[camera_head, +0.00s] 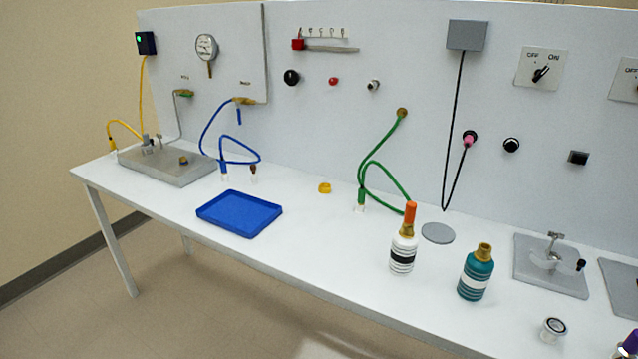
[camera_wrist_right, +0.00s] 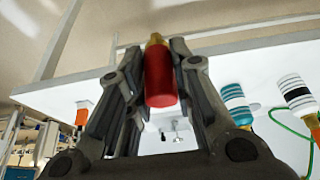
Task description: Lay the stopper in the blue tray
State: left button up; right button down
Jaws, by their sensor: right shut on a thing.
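The held stopper appears clear of the table in that view. The blue tray (camera_head: 240,214) lies on the left part of the white bench in the head view and looks empty. It does not show in the right wrist view. Neither gripper is recognisable in the head view, and my left gripper is not in view.
A white bottle (camera_head: 403,255) with an orange top and a teal bottle (camera_head: 476,276) with a brass neck stand on the bench (camera_head: 330,240). A metal block (camera_head: 167,165) is behind the tray.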

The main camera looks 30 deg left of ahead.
aim_at(245, 221)
jog(key=i+j+u, duration=0.4)
jog(key=j, duration=0.4)
jog(key=i+j+u, duration=0.35)
jog(key=j, duration=0.4)
jog(key=i+j+u, duration=0.4)
jog(key=i+j, duration=0.2)
